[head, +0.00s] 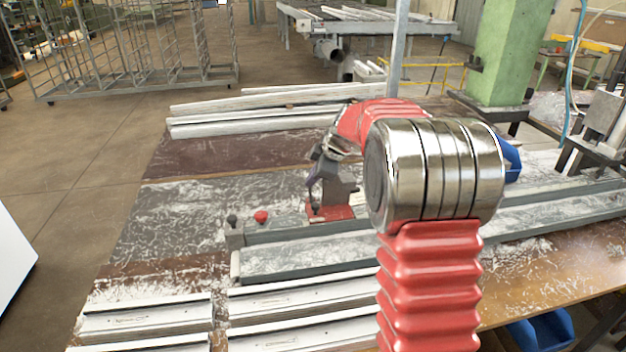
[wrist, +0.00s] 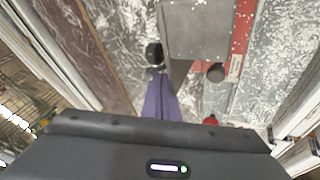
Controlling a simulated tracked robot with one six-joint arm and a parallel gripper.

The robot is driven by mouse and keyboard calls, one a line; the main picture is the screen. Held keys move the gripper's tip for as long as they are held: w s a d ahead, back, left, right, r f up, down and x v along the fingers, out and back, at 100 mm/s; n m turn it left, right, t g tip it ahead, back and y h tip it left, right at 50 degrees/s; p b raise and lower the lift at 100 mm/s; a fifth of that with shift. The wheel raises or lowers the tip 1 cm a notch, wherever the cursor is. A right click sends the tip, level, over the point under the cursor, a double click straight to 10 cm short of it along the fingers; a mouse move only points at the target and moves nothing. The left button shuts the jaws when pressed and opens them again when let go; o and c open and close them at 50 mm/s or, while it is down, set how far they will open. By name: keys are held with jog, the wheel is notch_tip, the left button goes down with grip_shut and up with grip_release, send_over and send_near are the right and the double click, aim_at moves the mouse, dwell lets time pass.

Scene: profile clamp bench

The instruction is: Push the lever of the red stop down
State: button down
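The red stop shows its red base (head: 332,212) beneath a grey upright block (head: 342,190), near the middle of the bench in the head view. In the wrist view its red part (wrist: 241,50) lies beside the grey block (wrist: 195,32). A black round knob (wrist: 153,53) sits just past my fingertips, and a second dark knob (wrist: 215,72) is to its right. I cannot tell for sure which belongs to the lever. My gripper (head: 311,186) points down at the stop's left side. Its purple fingers (wrist: 160,82) are together and hold nothing. Contact is unclear.
A red knob (head: 261,217) and a dark knob (head: 232,219) stand left of the stop. A grey rail (head: 290,232) runs along the bench. White profiles (head: 150,316) lie in front and others (head: 250,117) behind. A green pillar (head: 512,50) stands at the back right.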

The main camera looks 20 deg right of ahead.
jog(key=shift+w+a, duration=0.1)
jog(key=shift+a, duration=0.05)
jog(key=shift+w+g, duration=0.4)
jog(key=shift+g, duration=0.2)
dwell(0.4)
jog(key=shift+w+d+f+g, duration=0.15)
jog(key=shift+w+g, duration=0.2)
jog(key=shift+g, duration=0.1)
jog(key=shift+w+d+f+g, duration=0.1)
jog(key=shift+w+g, duration=0.25)
jog(key=shift+g, duration=0.1)
jog(key=shift+w+d+f, duration=0.2)
jog(key=shift+w+f, duration=0.6)
jog(key=shift+w, duration=0.2)
jog(key=shift+w+d+f, duration=0.2)
jog(key=shift+w+f, duration=0.6)
jog(key=shift+w, duration=0.2)
jog(key=shift+f, duration=0.1)
